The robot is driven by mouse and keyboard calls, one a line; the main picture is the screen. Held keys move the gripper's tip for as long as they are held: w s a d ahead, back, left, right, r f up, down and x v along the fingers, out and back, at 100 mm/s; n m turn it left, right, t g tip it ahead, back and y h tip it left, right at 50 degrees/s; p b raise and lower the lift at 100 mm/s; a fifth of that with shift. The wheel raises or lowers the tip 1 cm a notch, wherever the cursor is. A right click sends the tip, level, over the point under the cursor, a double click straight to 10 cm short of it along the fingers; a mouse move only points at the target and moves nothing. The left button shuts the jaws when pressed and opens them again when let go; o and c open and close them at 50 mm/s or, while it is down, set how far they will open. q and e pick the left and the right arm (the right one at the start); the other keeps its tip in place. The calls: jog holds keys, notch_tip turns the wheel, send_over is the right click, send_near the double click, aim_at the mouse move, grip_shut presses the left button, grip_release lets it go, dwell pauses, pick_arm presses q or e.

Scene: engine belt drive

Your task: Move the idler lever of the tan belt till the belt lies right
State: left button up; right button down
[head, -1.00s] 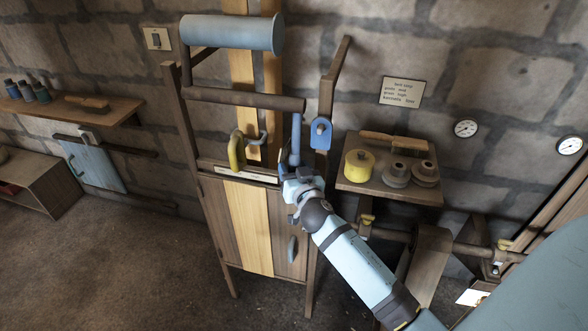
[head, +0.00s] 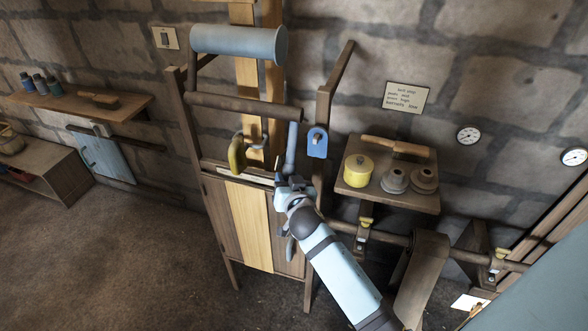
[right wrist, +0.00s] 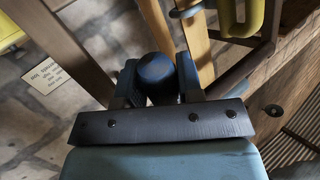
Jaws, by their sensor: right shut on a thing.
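My right gripper (head: 289,183) is shut on a blue lever (head: 292,145) at the right side of the wooden stand. In the right wrist view, the lever's rounded dark blue end (right wrist: 156,72) sits between the two fingers (right wrist: 153,88). In the head view the lever stands nearly upright, leaning slightly. Pale tan strips (head: 243,72) run vertically behind the blue-grey drum (head: 240,42) and the dark roller (head: 240,106). A tan strip (head: 248,225) also runs down the cabinet front. I cannot tell exactly how the belt sits on the rollers. My left gripper is not in view.
A yellow hooked handle (head: 237,155) is left of the lever. A blue plate (head: 317,142) with a peg is on the right post. A shelf (head: 420,203) holds a yellow pot, grey pulleys and a brush. A dark shaft (head: 390,238) runs below. The left floor is clear.

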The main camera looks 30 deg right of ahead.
jog(key=shift+a, duration=0.15)
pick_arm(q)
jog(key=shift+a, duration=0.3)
pick_arm(e)
jog(key=c, duration=0.8)
grip_release()
jog(key=shift+s, duration=0.1)
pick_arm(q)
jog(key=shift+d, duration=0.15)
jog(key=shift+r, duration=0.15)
